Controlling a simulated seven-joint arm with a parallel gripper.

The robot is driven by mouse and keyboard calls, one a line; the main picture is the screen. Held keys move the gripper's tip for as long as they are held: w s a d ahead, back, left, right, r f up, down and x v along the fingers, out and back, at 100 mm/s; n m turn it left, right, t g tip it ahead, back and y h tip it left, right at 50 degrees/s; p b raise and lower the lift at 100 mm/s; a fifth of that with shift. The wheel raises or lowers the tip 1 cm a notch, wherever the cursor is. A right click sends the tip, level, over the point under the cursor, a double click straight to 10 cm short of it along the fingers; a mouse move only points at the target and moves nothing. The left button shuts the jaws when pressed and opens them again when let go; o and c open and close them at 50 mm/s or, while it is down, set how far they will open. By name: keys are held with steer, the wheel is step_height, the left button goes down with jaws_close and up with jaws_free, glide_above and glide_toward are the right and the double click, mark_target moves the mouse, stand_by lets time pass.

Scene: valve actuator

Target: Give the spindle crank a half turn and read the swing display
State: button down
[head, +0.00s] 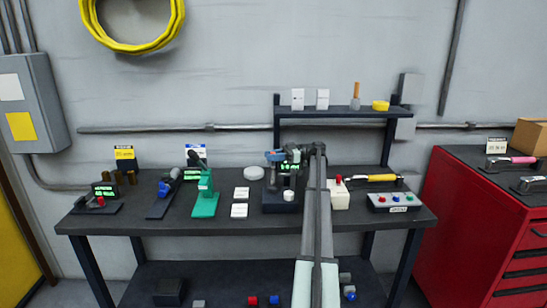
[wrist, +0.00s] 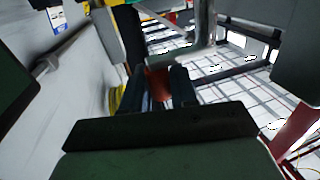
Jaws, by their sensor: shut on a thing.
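A dark device (head: 280,203) with a small green-lit display (head: 296,156) stands at the middle of the bench; the display's reading is too small to make out. My gripper (wrist: 158,88) is shut on a red-brown grip, seen between its fingers in the wrist view, which I take to be the spindle crank's handle (wrist: 158,80). A grey bent bar (wrist: 203,35) shows just beyond it. In the head view my arm reaches up to the device's right side, and hides the fingertips and the crank.
On the bench (head: 130,224), a green device (head: 205,203), a blue-handled device (head: 165,190) and white blocks (head: 240,210) stand left. A white box with a red button (head: 340,198) and a button panel (head: 394,202) stand right. A shelf (head: 345,113) is behind; a red cabinet (head: 470,230) is far right.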

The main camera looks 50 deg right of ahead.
stand_by(0.4)
steer(key=c, duration=1)
jaws_free()
steer(key=shift+r, duration=0.1)
step_height(320, 180, up, 10)
steer(key=shift+f, duration=0.1)
